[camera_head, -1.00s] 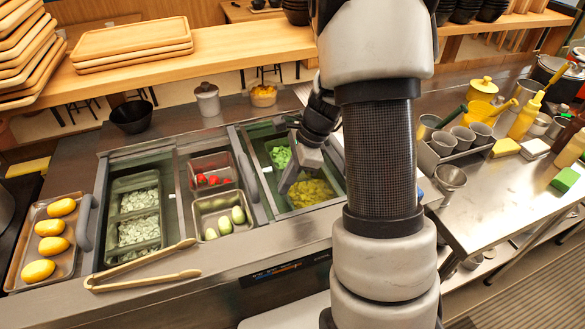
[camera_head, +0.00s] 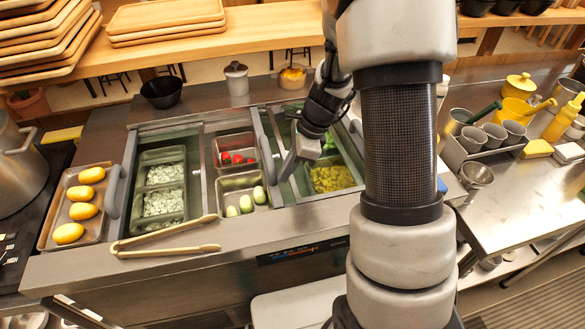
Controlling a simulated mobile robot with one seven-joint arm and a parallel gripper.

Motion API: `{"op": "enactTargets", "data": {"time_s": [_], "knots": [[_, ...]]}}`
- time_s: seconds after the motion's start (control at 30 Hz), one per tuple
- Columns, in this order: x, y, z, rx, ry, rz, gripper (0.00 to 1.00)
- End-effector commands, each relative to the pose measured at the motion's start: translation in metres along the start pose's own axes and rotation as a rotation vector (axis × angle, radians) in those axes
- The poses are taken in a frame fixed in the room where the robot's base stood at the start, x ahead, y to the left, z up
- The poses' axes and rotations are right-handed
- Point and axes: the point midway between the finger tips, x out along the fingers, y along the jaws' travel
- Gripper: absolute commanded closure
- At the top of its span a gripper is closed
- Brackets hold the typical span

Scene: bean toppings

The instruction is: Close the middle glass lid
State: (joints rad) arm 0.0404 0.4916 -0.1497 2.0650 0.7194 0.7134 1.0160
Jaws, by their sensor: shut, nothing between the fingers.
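The counter holds three sunken wells. The middle well (camera_head: 216,152) shows a tray with red pieces (camera_head: 236,158) and a tray with pale green pieces (camera_head: 240,203). A curved grey handle (camera_head: 266,160), seemingly the middle glass lid's, stands at this well's right side. The clear pane is hard to make out. My gripper (camera_head: 289,168) is shut and empty, pointing down to the right of that handle, with a small gap between them in the picture. It is near the left edge of the right well, which holds yellow pieces (camera_head: 330,178). My arm hides part of the right well.
Another grey handle (camera_head: 114,190) stands left of the left well, which holds pale green slices (camera_head: 164,202). Wooden tongs (camera_head: 165,236) lie on the front edge. A tray of yellow items (camera_head: 80,208) is at left. A black bowl (camera_head: 161,92) stands behind.

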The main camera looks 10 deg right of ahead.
Motion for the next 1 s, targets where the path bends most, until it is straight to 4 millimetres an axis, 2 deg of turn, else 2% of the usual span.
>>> {"op": "enactTargets", "data": {"time_s": [0.03, 0.5, 0.7, 1.0], "knots": [[0.003, 0.004, 0.013, -0.008, -0.005, 0.007, 1.00], [0.046, 0.029, 0.127, -0.009, -0.006, 0.008, 1.00], [0.059, 0.035, 0.156, -0.007, -0.005, 0.006, 1.00], [0.066, 0.038, 0.170, -0.005, -0.007, 0.005, 1.00]]}}
